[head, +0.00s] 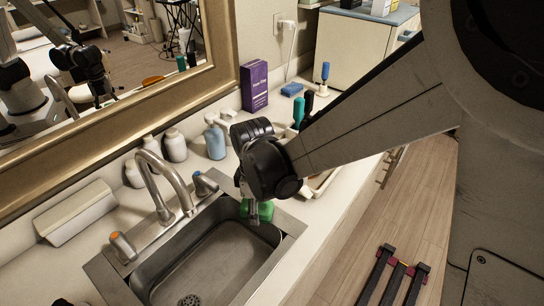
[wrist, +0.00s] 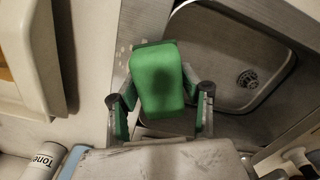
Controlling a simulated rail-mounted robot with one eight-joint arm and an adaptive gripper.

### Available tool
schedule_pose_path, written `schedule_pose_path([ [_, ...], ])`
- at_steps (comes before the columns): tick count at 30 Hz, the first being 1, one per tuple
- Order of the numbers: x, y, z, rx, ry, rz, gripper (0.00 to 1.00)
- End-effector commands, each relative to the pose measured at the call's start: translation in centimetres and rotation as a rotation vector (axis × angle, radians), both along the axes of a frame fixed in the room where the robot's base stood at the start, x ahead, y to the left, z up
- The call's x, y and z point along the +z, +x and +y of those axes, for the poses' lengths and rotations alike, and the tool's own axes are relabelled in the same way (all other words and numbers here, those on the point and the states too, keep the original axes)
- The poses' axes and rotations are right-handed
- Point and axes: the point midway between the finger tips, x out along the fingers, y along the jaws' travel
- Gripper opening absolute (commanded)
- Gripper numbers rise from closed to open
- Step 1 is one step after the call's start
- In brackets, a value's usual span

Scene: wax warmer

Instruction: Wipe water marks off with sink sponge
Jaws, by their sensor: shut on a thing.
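My gripper (head: 254,208) is over the right end rim of the metal sink (head: 217,250), pointing down. In the wrist view its fingers (wrist: 160,104) are shut on a green sponge (wrist: 157,75), one on each side. The sponge also shows in the head view (head: 266,211), partly hidden by the gripper. In the wrist view pale spots, seemingly water marks (wrist: 122,56), lie just left of the sponge beside the sink basin (wrist: 225,45). I cannot tell whether the sponge touches the surface.
A curved faucet (head: 163,176) rises at the sink's back edge. A beige tray (head: 322,181) lies right of my gripper. A purple box (head: 255,86) stands by the wall. A bottle labelled Toner (wrist: 42,160) is at lower left.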

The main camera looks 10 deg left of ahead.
Motion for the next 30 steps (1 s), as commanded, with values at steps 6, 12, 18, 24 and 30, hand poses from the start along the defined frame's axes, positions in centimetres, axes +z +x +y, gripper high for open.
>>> schedule_pose_path([
  [6,-0.23,0.0,0.0,0.0,0.0,0.0,0.18],
  [12,-0.4,0.0,0.0,0.0,0.0,0.0,0.18],
  [18,-0.57,0.0,0.0,0.0,0.0,0.0,0.18],
  [24,-0.74,0.0,0.0,0.0,0.0,0.0,0.18],
  [30,-0.91,0.0,0.0,0.0,0.0,0.0,0.18],
])
